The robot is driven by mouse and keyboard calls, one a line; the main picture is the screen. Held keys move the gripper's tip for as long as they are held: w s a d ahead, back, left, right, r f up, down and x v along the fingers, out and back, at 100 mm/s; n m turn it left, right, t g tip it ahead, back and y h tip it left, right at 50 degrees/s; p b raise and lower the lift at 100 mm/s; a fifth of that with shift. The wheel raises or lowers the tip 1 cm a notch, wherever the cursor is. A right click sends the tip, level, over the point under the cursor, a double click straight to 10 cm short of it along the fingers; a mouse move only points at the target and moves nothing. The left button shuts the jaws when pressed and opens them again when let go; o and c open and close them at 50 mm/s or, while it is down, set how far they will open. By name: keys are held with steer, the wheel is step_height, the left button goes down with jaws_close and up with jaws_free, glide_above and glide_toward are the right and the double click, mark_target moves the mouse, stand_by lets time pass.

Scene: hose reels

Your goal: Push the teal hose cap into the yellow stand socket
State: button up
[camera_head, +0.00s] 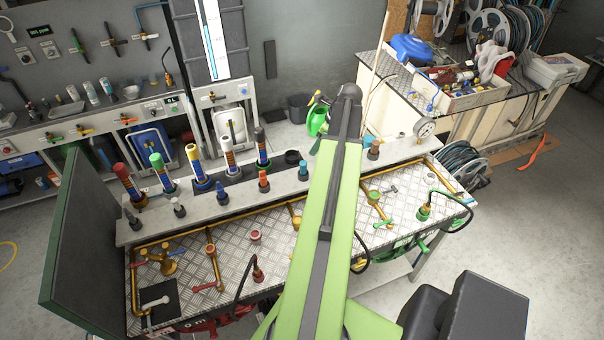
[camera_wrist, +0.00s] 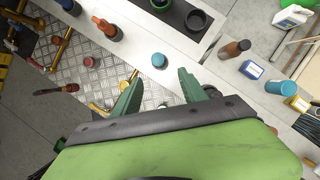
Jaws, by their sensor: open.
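The teal hose cap (camera_head: 303,170) stands upright on the pale ledge, just left of my arm in the head view. In the wrist view the teal cap (camera_wrist: 158,60) lies just beyond my fingertips, roughly centred between them but not gripped. My gripper (camera_wrist: 158,87) is open and empty over the ledge edge and metal plate. In the head view my gripper is hidden by my arm. A yellow-topped stand (camera_head: 193,165) rises in the row behind the small caps; its socket opening is too small to make out. I cannot find it in the wrist view.
An orange cap (camera_head: 263,180) and a blue cap (camera_head: 221,193) stand left of the teal one. Taller stands with red, green, white and dark tops line the ledge (camera_head: 150,231). Yellow pipes and valves cover the metal plate in front. An empty black ring (camera_wrist: 195,20) shows ahead.

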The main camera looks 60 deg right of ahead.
mark_target(304, 164)
steer(key=b+x, duration=0.5)
steer(key=x, duration=0.2)
steer(key=b+x, duration=0.6)
steer(key=shift+w+a+f, duration=0.1)
steer(key=shift+a+f, duration=0.15)
steer(key=shift+f, duration=0.15)
steer(key=shift+r, duration=0.25)
steer(key=shift+c, duration=0.4)
jaws_close()
